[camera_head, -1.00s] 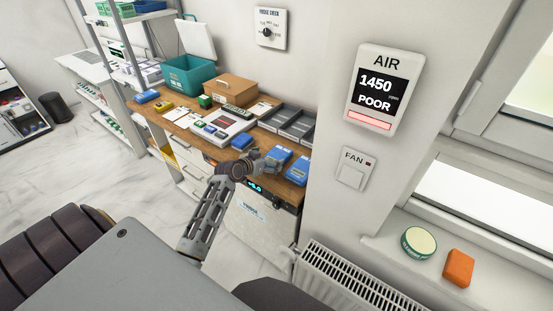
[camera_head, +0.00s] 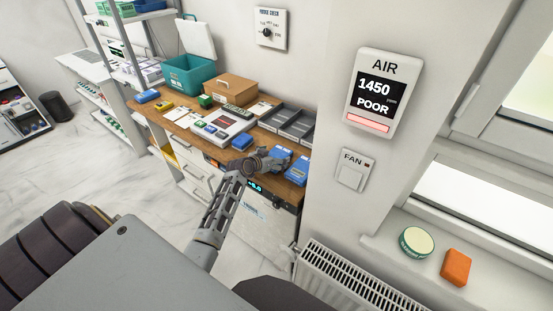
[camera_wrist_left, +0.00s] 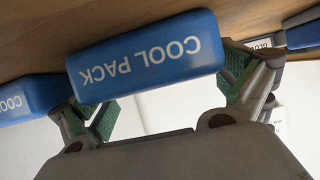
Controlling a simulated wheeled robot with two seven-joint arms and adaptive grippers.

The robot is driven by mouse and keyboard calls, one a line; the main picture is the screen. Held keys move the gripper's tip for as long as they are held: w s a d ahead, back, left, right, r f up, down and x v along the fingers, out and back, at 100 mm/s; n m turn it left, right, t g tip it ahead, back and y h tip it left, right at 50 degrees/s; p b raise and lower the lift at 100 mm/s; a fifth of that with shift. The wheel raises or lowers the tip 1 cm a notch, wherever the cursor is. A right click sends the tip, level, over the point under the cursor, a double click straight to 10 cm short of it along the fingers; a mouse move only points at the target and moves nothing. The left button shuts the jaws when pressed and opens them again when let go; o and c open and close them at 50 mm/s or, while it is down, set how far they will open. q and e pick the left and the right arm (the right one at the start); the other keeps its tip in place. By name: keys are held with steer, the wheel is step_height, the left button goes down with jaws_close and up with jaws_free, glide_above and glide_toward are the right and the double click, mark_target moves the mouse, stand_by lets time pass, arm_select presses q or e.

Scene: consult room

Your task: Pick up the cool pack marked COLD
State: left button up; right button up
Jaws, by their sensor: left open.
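My left gripper (camera_head: 274,158) is open at the right end of the wooden bench, over a blue cool pack (camera_head: 283,153). In the left wrist view a blue pack (camera_wrist_left: 145,56) lettered COOL PACK, upside down in the picture, lies between the two green-padded fingers (camera_wrist_left: 165,98), one near each end. A second blue pack (camera_head: 297,171) lies to the right in the head view; part of a blue pack (camera_wrist_left: 30,98) shows at the left edge of the wrist view. I cannot read the word COLD on any pack. My right gripper is not in view.
The bench (camera_head: 180,117) also holds a smaller blue item (camera_head: 242,141), grey trays (camera_head: 290,122), a cardboard box (camera_head: 229,90) and a teal bin (camera_head: 188,75). A wall stands right of the bench, with a radiator (camera_head: 345,278) below.

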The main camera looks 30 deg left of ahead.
arm_select(q)
steer(key=shift+c, duration=0.4)
steer(key=shift+s+f, duration=0.1)
steer(key=c, duration=1.2)
step_height(320, 180, up, 10)
steer(key=shift+b, duration=0.45)
